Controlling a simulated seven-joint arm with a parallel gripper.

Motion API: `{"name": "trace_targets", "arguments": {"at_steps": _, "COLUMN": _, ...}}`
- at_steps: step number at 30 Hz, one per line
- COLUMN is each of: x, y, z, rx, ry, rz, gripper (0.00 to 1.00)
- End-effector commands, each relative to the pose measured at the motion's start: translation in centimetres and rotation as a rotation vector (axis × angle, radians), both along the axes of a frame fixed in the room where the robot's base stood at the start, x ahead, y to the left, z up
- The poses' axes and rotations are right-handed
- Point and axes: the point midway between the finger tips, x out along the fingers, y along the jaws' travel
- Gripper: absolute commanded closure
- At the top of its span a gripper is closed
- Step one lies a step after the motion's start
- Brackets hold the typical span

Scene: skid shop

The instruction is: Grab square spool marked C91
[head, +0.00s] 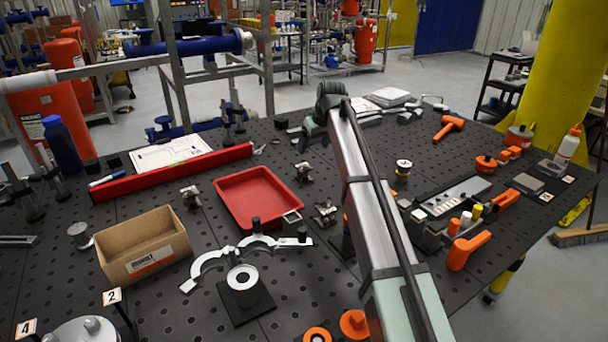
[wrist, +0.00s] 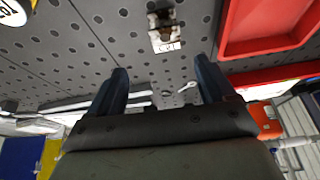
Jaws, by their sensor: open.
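A small metal spool-like piece with squarish ends (wrist: 161,22) stands on the dark perforated table at the top of the wrist view. A white tag (wrist: 166,47) at its base seems to read C91, but it is small and blurred. It appears to be the metal piece (head: 303,172) just right of the red tray in the head view. My gripper (wrist: 160,75) is open and empty, its two dark blue fingers apart. The piece is beyond the fingertips, untouched. In the head view my arm hides the fingers.
The red tray (head: 257,221) lies beside the piece, and a red rail (head: 175,173) runs behind it. Similar metal pieces stand left of the tray (head: 190,197) and at its right corner (head: 325,214). A round spool (head: 403,167) stands right of my arm.

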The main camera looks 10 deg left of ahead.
Motion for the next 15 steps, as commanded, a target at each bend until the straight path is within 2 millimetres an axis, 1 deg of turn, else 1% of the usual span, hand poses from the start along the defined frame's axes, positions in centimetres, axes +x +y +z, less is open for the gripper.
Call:
{"name": "trace_targets", "arguments": {"at_steps": 1, "x": -0.2, "y": 0.5, "z": 0.0, "rx": -0.007, "ry": 0.0, "rz": 0.015, "gripper": 0.17}}
{"name": "trace_targets", "arguments": {"at_steps": 4, "x": -0.3, "y": 0.9, "z": -0.2, "rx": -0.014, "ry": 0.0, "rz": 0.027, "gripper": 0.17}}
{"name": "trace_targets", "arguments": {"at_steps": 8, "x": 0.0, "y": 1.1, "z": -1.2, "rx": -0.014, "ry": 0.001, "rz": 0.027, "gripper": 0.17}}
{"name": "trace_targets", "arguments": {"at_steps": 15, "x": 1.1, "y": 2.1, "z": -4.8, "rx": -0.013, "ry": 0.002, "rz": 0.025, "gripper": 0.17}}
